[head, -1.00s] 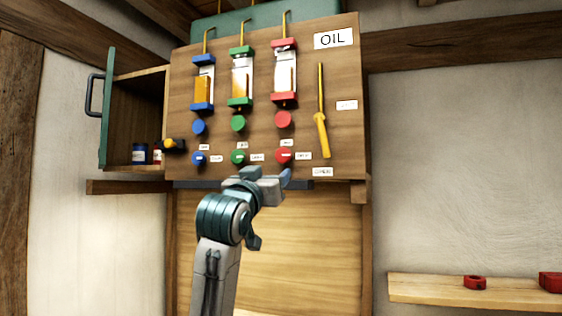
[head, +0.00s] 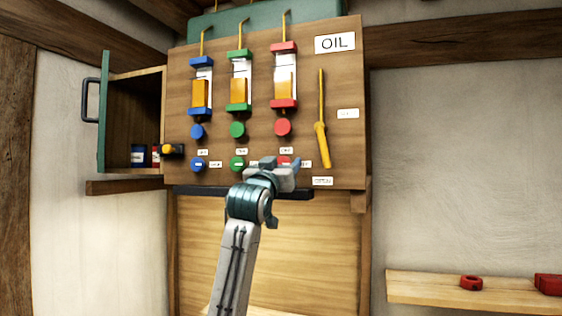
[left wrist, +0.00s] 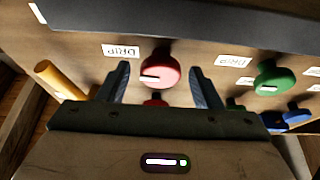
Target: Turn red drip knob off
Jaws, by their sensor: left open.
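The red drip knob (head: 284,161) is the lower red knob on the wooden oil board (head: 346,160). In the head view my left gripper (head: 283,166) partly covers it. In the left wrist view the red knob (left wrist: 160,71) has a white pointer mark and sits between the two open fingers (left wrist: 160,82), with a gap on each side. A "DRIP" label (left wrist: 121,51) is beside it. Above it in the head view are a round red knob (head: 282,127) and a red-capped sight glass (head: 284,78) partly filled with orange oil. My right gripper is not in view.
Green (head: 237,163) and blue (head: 198,164) drip knobs stand to the left. A yellow lever (head: 322,145) hangs at right. A dark ledge (head: 210,190) runs under the board. An open cabinet door (head: 104,115) is at left, a shelf (head: 420,292) at lower right.

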